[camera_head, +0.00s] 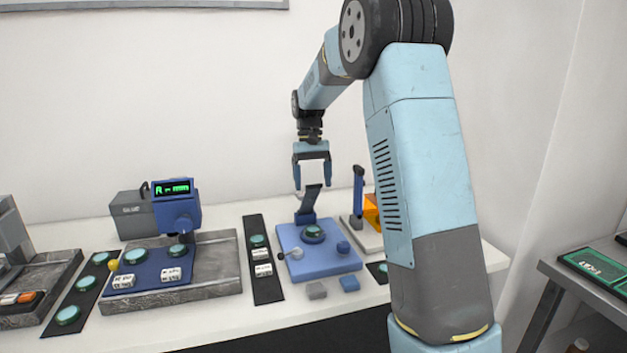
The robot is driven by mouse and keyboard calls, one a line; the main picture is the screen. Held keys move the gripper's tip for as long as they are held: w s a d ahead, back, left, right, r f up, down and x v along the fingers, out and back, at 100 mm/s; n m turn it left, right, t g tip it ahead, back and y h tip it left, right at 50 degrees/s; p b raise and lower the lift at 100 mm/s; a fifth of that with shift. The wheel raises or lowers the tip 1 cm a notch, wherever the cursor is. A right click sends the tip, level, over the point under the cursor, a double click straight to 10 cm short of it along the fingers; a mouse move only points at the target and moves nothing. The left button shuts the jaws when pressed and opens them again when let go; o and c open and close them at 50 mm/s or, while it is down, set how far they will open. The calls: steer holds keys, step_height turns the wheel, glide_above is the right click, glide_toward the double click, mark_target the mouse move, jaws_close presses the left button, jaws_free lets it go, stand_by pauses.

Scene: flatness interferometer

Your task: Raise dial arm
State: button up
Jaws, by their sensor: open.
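My gripper (312,187) points down, open and empty, above the back of a blue base plate (330,263). A dark tilted arm (311,203) rises from a blue foot at the back of this plate, just below or behind the fingers; contact cannot be told. A round green-topped disc sits on the plate, with a ball-ended lever (294,254) at its left. A blue gauge head (175,208) with a green-lit display stands over a grey stone plate (218,270) at the left. No label shows which part is the dial arm.
A dark strip (268,286) with discs and white blocks lies between the two stations. A blue upright (358,190) and an orange part (371,208) stand right of the blue plate. Small blocks (349,284) lie in front. A grey box (132,215) stands back left.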

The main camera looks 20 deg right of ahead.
steer(key=shift+r, duration=0.1)
steer(key=v, duration=1.3)
steer(key=shift+w+r, duration=0.2)
